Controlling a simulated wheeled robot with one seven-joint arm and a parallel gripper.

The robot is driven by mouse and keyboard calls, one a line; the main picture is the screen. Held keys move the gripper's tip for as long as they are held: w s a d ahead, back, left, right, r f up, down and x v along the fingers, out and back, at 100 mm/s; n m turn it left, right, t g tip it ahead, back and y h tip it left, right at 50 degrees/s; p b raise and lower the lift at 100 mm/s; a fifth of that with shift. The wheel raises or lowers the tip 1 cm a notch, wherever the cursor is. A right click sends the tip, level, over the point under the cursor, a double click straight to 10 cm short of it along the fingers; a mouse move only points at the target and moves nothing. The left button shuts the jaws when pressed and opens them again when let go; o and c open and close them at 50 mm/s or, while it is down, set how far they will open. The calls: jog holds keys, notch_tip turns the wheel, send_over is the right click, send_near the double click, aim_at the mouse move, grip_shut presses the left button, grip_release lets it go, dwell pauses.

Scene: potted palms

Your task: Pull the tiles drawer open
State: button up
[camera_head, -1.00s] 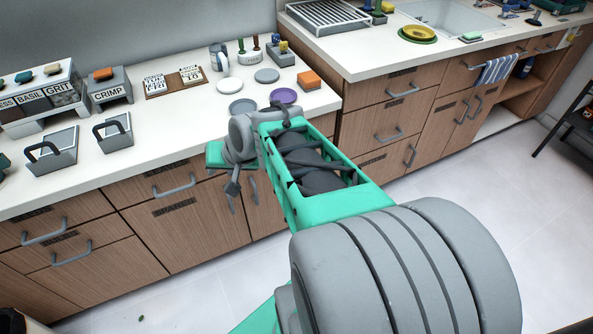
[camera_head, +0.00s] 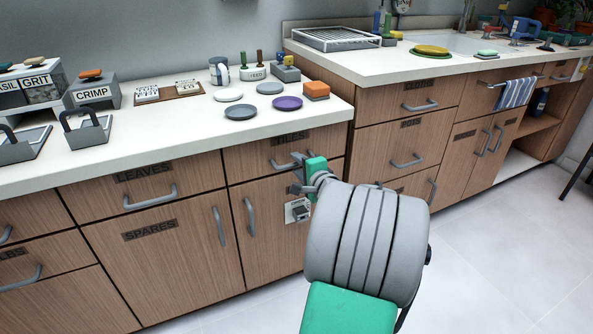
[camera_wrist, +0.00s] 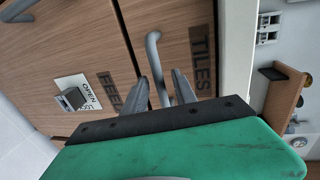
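The tiles drawer (camera_head: 252,158) is the top drawer at the right end of the left counter, labelled TILES. Its front looks flush with the cabinet. It also shows in the wrist view, with its label (camera_wrist: 202,57) to the right of the handle. The drawer's grey bar handle (camera_wrist: 154,48) reaches down between the two fingers of my gripper (camera_wrist: 170,88). In the head view my gripper (camera_head: 299,176) is at this handle (camera_head: 283,166), partly hidden by my wrist. The gap between the fingers is narrow, and I cannot tell whether they press on the bar.
Below is a cabinet door with a vertical handle (camera_head: 250,216) and a small grey knob on an OPEN/LOCK plate (camera_head: 298,211). The leaves drawer (camera_head: 150,188) is to the left. Plates and an orange sponge block (camera_head: 316,91) stand on the counter above. The floor (camera_head: 470,240) at right is clear.

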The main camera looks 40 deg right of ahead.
jog(key=shift+w+d+f, duration=0.15)
jog(key=shift+w, duration=0.45)
jog(key=shift+c, duration=0.5)
grip_shut()
dwell(0.5)
